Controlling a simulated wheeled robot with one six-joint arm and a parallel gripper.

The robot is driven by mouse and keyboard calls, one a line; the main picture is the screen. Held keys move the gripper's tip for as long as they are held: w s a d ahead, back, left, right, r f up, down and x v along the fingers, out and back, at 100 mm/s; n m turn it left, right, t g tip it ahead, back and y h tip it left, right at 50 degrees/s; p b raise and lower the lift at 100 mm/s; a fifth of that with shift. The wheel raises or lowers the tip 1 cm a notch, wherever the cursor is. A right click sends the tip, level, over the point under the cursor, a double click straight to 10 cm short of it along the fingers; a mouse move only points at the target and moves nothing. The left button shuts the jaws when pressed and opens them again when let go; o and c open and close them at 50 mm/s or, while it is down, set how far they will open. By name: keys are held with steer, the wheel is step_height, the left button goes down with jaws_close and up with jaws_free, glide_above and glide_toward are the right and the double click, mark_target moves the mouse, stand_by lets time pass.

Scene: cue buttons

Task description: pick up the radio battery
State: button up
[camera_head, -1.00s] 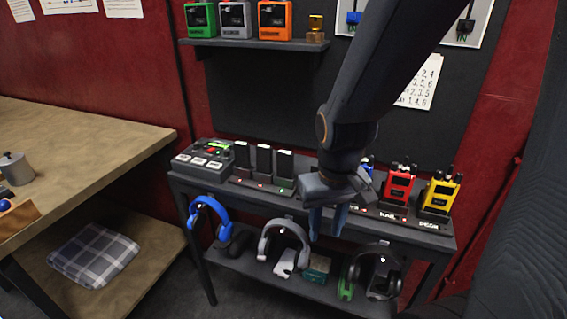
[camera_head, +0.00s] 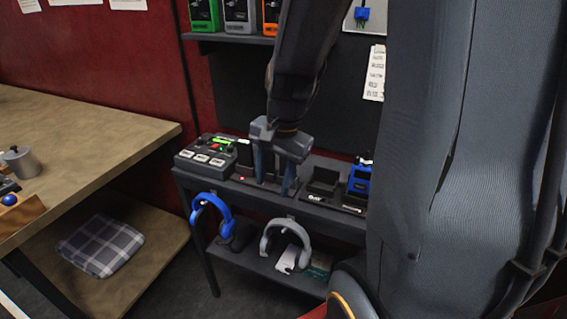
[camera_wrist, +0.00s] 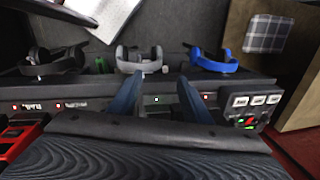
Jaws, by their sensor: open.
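The radio batteries are upright black blocks in a charger on the black shelf's top. One battery (camera_head: 244,152) shows just left of my gripper. The others are largely hidden behind my gripper in the head view. My gripper (camera_head: 273,184) points down over the charger with its two blue fingers apart and nothing seen between them. In the wrist view my gripper (camera_wrist: 160,88) also shows open, above the shelf's edge with small lit dots. I cannot tell there whether a finger touches a battery.
A control box with white buttons (camera_head: 207,154) stands left of the charger. An empty dark cradle (camera_head: 323,182) and a blue radio (camera_head: 360,178) stand to the right. Blue headphones (camera_head: 211,214) and grey headphones (camera_head: 286,240) hang at the front. A wooden bench (camera_head: 80,140) is at left.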

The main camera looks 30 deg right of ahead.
steer(key=w+d+r+m+t+y+p, duration=0.1)
steer(key=w+d+r+m, duration=0.2)
steer(key=d+m, duration=0.4)
steer(key=w+d+r+m+t+y, duration=0.1)
steer(key=w+d+r+m, duration=0.3)
steer(key=m, duration=0.6)
steer(key=p+x, duration=0.2)
steer(key=x, duration=0.6)
steer(key=shift+d+f, duration=0.25)
steer(key=shift+f, duration=0.15)
steer(key=shift+s, duration=0.1)
steer(key=shift+c, duration=0.2)
jaws_close()
